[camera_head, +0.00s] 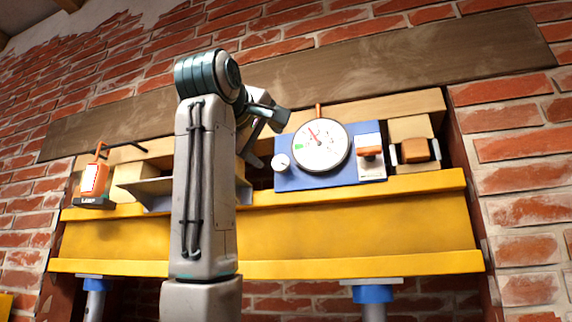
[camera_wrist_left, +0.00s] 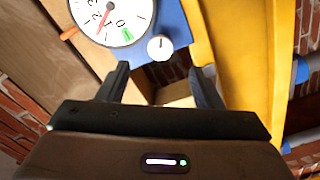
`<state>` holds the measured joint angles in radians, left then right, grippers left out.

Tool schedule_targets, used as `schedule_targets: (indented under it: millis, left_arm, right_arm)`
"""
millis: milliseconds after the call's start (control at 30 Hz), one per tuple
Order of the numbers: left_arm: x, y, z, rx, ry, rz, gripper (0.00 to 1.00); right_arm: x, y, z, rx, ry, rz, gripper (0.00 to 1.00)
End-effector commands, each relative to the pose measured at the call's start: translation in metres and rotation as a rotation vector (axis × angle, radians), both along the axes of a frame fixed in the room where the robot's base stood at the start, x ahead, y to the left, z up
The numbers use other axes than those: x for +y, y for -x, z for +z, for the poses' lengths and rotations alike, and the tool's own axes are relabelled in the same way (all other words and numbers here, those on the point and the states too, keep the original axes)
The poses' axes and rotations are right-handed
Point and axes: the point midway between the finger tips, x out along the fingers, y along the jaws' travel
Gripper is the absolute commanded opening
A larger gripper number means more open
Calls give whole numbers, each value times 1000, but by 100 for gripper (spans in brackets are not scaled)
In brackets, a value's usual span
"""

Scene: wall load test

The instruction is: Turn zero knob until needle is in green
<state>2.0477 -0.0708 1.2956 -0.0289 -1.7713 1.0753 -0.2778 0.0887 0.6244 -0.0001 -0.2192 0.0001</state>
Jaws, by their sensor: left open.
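The round white dial gauge (camera_head: 329,155) is mounted on a blue panel (camera_head: 300,182). Its red needle points to the upper left, outside the small green patch (camera_head: 299,147) at the left of the face. The small white zero knob (camera_head: 281,162) is on the panel at the lower left of the dial. In the left wrist view the knob (camera_wrist_left: 160,47) lies just beyond and between my fingertips, apart from both. My left gripper (camera_head: 267,141) is open and empty beside the panel's left edge; it also shows in the left wrist view (camera_wrist_left: 161,72). My right gripper is out of view.
A yellow beam (camera_head: 330,232) runs below the panel on blue-topped supports (camera_head: 372,293). An orange lamp (camera_head: 95,180) stands at the far left. A white plate with an orange-brown switch (camera_head: 371,152) is right of the dial. Brick wall surrounds the recess.

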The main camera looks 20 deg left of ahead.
Motion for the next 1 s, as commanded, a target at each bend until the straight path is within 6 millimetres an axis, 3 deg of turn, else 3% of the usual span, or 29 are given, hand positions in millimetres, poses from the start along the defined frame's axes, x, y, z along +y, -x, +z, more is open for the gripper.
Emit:
schedule_targets:
  millis: [300,500,733,967,1000]
  left_arm:
    - [-2,-60,5,6,-1,0,60]
    - [-3,-89,3,4,-1,0,60]
    - [-3,-101,0,1,-1,0,60]
    - [-3,-101,-1,1,-1,0,60]
    - [-3,-101,-1,1,-1,0,52]
  right_arm:
    - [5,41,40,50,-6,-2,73]
    - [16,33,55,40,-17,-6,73]
    - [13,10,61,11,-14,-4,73]
    - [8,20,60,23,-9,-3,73]
    - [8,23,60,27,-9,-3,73]
